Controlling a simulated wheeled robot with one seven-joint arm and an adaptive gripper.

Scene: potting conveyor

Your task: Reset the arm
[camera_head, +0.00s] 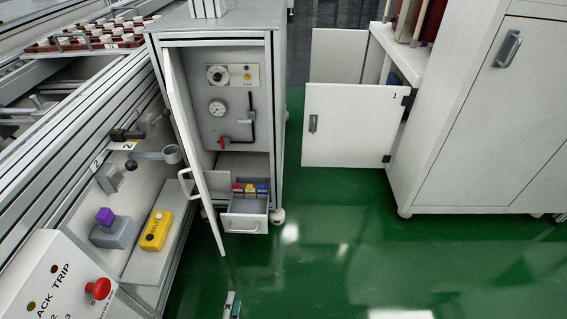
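What looks like the tip of my gripper (232,305) shows at the bottom edge, left of centre, over the green floor. Only a small pale and dark end is in the picture. The rest of my arm is out of view. The tip is apart from the cabinet and the conveyor, and nothing is seen held in it. Whether its fingers are open or shut cannot be made out.
A grey cabinet (279,120) stands with its door (190,140) open and a drawer (244,223) pulled out, holding coloured items. The conveyor frame (60,150) with a yellow box (156,231) is left. A white cupboard door (355,125) stands open right. Green floor (380,245) is clear.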

